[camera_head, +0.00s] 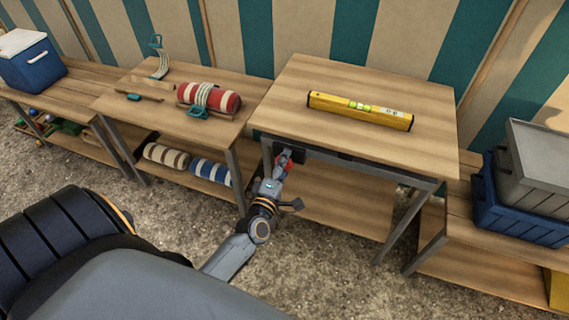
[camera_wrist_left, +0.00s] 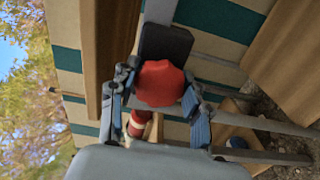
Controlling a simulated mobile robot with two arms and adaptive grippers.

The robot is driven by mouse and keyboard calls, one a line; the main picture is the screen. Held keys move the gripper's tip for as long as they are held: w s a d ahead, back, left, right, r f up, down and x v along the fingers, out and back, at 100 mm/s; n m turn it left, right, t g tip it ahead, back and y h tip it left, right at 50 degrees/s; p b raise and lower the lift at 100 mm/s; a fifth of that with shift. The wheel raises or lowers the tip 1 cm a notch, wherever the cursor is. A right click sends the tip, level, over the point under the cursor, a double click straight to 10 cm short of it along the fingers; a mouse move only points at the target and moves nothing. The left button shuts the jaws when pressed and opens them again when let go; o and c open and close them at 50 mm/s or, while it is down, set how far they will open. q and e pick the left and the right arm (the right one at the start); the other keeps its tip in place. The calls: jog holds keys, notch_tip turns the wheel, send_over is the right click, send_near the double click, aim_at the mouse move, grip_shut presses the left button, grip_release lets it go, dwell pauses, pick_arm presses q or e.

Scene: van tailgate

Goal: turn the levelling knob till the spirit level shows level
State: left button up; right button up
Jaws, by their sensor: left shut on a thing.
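A yellow spirit level (camera_head: 360,108) lies on the top of the right-hand wooden table (camera_head: 300,85). Its bubble is too small to read in the head view. A red levelling knob (camera_head: 284,161) sits under the front left part of that table's top. My left gripper (camera_head: 281,158) reaches up to it from below. In the left wrist view the knob (camera_wrist_left: 160,83) is between the two fingers of my left gripper (camera_wrist_left: 158,108), which are shut on it. A dark block (camera_wrist_left: 165,45) is behind the knob. My right gripper is not in view.
A middle table (camera_head: 150,110) holds a red striped roll (camera_head: 210,97) with rope and small tools. A blue cool box (camera_head: 32,62) stands on the far left table. Grey and blue crates (camera_head: 525,180) stand at the right. Rolled mats (camera_head: 167,155) lie on a lower shelf.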

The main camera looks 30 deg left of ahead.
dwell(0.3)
pick_arm(q)
jog(key=o, duration=1.1)
jog(key=shift+o, duration=0.2)
jog(key=shift+s, duration=0.3)
jog(key=v, duration=1.1)
jog(key=shift+s, duration=0.15)
